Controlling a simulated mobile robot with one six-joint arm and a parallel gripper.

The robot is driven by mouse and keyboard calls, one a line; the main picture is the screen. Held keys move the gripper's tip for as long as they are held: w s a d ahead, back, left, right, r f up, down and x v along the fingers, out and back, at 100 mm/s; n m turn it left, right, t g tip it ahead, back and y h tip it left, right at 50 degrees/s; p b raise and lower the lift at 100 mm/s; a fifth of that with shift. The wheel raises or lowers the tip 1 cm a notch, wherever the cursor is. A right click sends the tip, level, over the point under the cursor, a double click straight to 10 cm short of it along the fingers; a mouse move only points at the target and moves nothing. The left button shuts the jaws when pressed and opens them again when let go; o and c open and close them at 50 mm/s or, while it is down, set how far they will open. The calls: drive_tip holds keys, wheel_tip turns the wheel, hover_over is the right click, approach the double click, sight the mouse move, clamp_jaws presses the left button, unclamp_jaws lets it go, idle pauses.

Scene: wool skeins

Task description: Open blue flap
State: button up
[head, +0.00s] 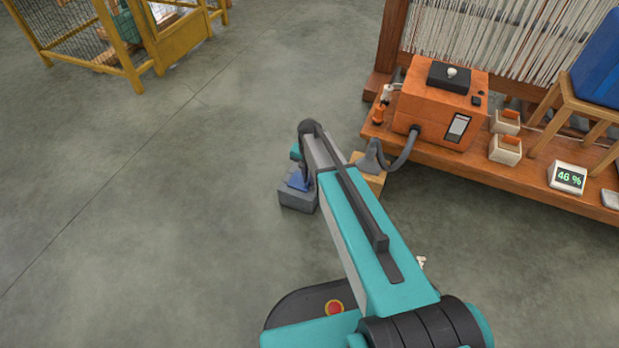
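I cannot tell how far the flap is raised.
A wooden box (369,174) stands just right of the grey box, with a grey hose running to an orange machine (439,102) on a wooden bench (450,166). A display reading 46 % (567,178) sits there. A yellow cage (110,40) stands far left. The left floor is clear.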

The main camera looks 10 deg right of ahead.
clamp_jaws()
drive_tip(key=shift+s+d, duration=0.1)
drive_tip(key=shift+d, duration=0.15)
idle(0.9)
